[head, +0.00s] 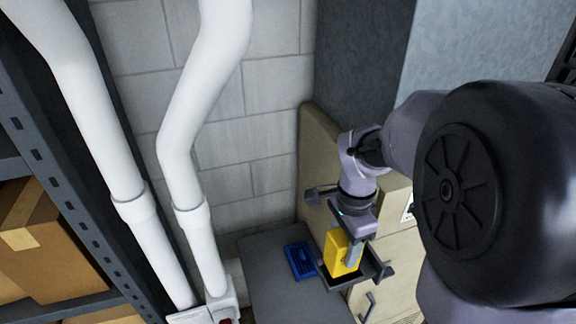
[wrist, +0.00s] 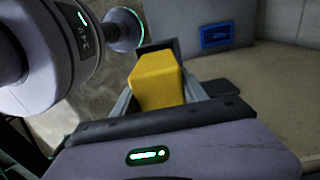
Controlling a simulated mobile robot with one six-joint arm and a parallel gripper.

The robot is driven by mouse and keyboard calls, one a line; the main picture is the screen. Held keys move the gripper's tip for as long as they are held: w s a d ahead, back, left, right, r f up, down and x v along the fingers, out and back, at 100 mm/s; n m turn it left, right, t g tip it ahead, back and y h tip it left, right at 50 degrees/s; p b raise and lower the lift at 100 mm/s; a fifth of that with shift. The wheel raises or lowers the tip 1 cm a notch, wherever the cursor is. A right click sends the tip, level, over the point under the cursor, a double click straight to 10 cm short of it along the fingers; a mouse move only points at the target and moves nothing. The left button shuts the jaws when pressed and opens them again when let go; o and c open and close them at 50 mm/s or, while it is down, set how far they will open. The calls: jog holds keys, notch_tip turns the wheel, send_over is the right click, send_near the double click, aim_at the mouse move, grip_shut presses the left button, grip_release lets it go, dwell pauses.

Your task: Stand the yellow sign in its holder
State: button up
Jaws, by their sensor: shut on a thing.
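The yellow sign (head: 337,252) is a solid yellow block shape held between the fingers of my gripper (head: 350,262). In the wrist view the yellow sign (wrist: 158,80) fills the space between the fingers of my gripper (wrist: 160,92), which is shut on it. Its lower end is partly hidden by the dark finger parts. A blue slotted piece (head: 300,260), likely the holder, lies on the grey surface just left of the sign, apart from it. In the wrist view the blue piece (wrist: 222,36) shows at the upper right.
The grey tabletop (head: 275,285) has bare room around the blue piece. A beige cabinet (head: 395,270) with a handle is close to my gripper on the right. White pipes (head: 190,165) run down the block wall at left, beside a shelf with cardboard boxes (head: 45,245).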

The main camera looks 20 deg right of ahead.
jog(key=f, duration=0.3)
jog(key=shift+w+f, duration=0.2)
jog(key=shift+f, duration=0.1)
jog(key=shift+s, duration=0.1)
jog(key=shift+f, duration=0.2)
jog(key=o, duration=1.4)
jog(key=shift+r, duration=0.1)
jog(key=shift+o, duration=0.2)
